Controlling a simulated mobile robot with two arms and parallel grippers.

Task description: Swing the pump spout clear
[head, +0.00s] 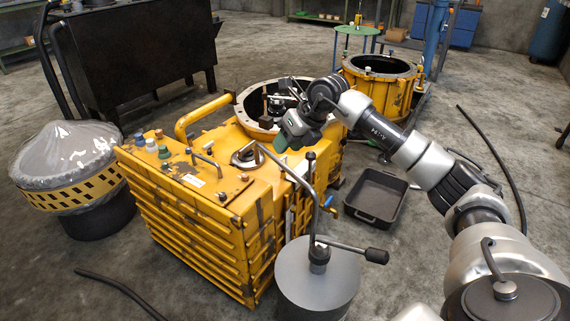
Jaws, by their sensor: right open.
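A grey drum (330,285) stands in the foreground with a hand pump (319,256) on its lid. The pump's thin, bent spout (287,170) rises from the drum and reaches left over the right end of the yellow transmission housing (200,235). A bar with a black knob (375,256) sticks out to the right of the pump. My right gripper (290,140) is open above the housing, near its round opening, just beyond and right of the spout's far end. I see no contact with the spout. My left gripper is out of view.
A black tray (374,212) lies on the floor right of the housing. A second yellow casing (410,92) stands behind. A plastic-covered drum (65,150) is at left. Hoses lie on the floor.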

